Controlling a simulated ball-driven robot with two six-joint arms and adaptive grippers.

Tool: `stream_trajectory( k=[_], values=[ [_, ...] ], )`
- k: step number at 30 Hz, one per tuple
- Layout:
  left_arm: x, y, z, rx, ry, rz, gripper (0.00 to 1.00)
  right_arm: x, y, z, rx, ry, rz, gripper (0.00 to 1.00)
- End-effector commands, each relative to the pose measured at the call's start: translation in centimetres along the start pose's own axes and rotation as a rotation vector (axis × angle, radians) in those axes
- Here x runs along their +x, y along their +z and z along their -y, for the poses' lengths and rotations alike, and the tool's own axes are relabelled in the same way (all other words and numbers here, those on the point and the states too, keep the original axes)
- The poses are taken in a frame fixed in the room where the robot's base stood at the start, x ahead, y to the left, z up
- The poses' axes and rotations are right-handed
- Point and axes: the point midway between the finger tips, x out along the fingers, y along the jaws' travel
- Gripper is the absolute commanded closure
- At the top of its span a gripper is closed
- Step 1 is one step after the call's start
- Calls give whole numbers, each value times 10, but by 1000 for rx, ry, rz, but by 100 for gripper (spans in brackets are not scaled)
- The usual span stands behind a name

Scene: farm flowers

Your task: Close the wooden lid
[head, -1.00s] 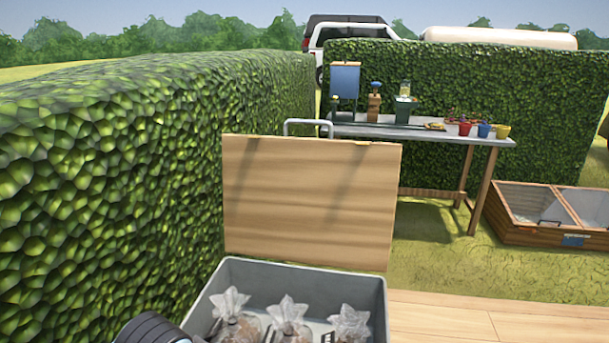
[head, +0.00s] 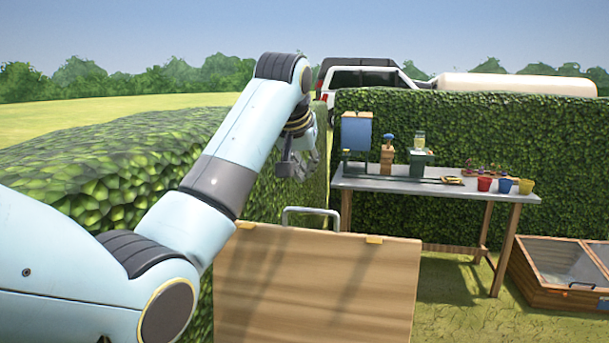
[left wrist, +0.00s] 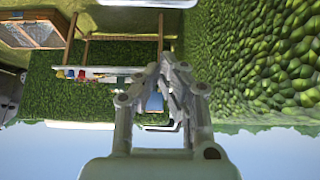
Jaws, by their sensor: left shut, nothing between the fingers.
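The wooden lid (head: 315,290) stands open and upright in the head view, its broad face toward me. Two small yellow tabs sit on its top edge, and a grey metal handle (head: 311,211) shows just above and behind it. The grey box under the lid is out of the head view. My left gripper (head: 298,168) is shut and empty, raised above and behind the lid's top edge near the hedge, apart from the lid. In the left wrist view its fingers (left wrist: 176,85) are together, with the scene upside down. My right gripper is not in view.
A tall green hedge (head: 95,185) runs along the left, close to my left arm. A potting table (head: 420,182) with pots and tools stands behind the lid to the right. A wooden cold frame (head: 540,285) lies at the far right on grass.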

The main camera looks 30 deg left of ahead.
Motion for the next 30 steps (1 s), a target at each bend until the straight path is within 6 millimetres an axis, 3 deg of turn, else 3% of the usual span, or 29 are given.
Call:
stream_trajectory(
  k=[4,13,21,30],
  values=[
    [28,0,1,1,-2,5,100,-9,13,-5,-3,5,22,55],
    [81,0,1,1,-1,2,100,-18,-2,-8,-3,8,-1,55],
    [61,24,0,1,1,0,100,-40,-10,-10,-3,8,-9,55],
    [57,32,0,1,0,-1,100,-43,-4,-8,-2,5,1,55]
  ],
)
